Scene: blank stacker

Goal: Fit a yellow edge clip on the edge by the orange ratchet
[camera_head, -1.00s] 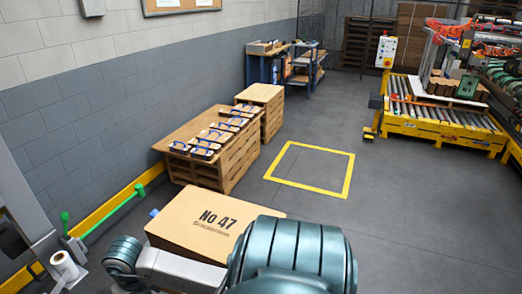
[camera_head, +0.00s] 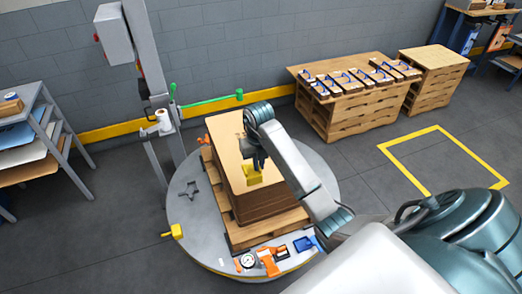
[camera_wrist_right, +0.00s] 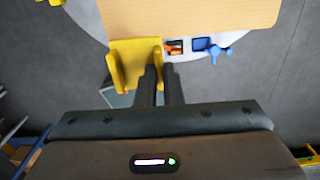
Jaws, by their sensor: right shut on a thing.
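My right gripper (camera_head: 258,160) is shut on a yellow edge clip (camera_head: 251,175) over the front part of the tan top of the stack (camera_head: 229,140). In the right wrist view the clip (camera_wrist_right: 135,62) is beside the fingertips (camera_wrist_right: 160,75), close to the straight edge of the tan top (camera_wrist_right: 190,14); I cannot tell whether they touch. The orange ratchet (camera_head: 268,262) lies on the turntable rim at the near side of the stack. It shows partly in the wrist view (camera_wrist_right: 173,47), behind the fingers. My left gripper is not in view.
The stack sits on a pallet on a round grey turntable (camera_head: 180,205). A round gauge (camera_head: 247,260) and a blue tool (camera_head: 303,244) lie near the ratchet. A mast with a green bar (camera_head: 210,101) stands behind. Several blue-handled items rest on the pallet table (camera_head: 352,104).

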